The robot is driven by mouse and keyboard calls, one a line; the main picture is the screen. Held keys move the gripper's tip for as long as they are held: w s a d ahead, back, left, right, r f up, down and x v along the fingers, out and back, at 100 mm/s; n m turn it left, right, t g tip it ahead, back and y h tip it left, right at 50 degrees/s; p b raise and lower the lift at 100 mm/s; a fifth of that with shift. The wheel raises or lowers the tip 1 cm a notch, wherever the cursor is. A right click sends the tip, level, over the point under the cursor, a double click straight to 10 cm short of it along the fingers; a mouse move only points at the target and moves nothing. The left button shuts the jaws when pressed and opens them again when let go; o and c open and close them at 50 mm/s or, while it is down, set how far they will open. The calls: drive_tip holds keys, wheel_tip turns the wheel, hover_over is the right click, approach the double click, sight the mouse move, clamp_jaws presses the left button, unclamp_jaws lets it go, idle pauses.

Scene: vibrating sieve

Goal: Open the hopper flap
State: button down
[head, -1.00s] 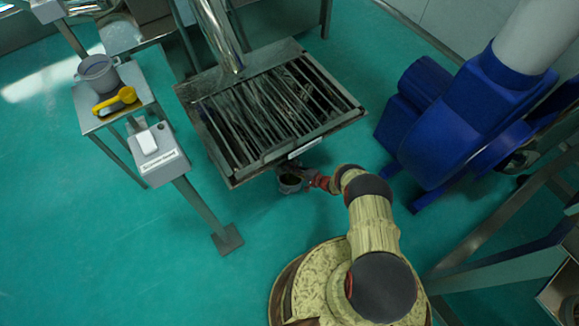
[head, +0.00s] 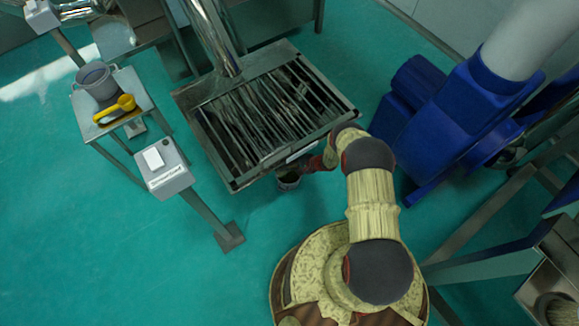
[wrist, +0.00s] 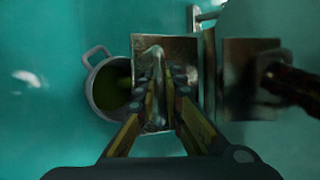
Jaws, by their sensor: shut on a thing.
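The sieve machine (head: 350,112) has a slatted metal grate on top and fills the middle of the head view. In the wrist view, a small metal plate with a rod-like handle, seemingly the hopper flap (wrist: 183,48), lies directly ahead of my gripper (wrist: 161,84). My fingers are close together around the handle, shut on it. In the head view my gripper is mostly hidden below the sieve's front edge. A grey two-handled pot (wrist: 103,92) sits just left of the plate; its rim also shows in the head view (head: 288,182). How far the flap is open cannot be told.
A blue blower-like machine (head: 425,110) stands to the right. A control box (head: 166,170) on a post and a small table (head: 83,112) with a pot (head: 95,80) and yellow scoop (head: 118,106) stand left. Floor at front left is clear.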

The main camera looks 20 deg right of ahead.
drive_tip(key=shift+w+r, duration=0.1)
drive_tip(key=shift+r, duration=0.35)
drive_tip(key=shift+w+r, duration=0.1)
drive_tip(key=c, duration=1.9)
unclamp_jaws()
drive_tip(key=v, duration=1.2)
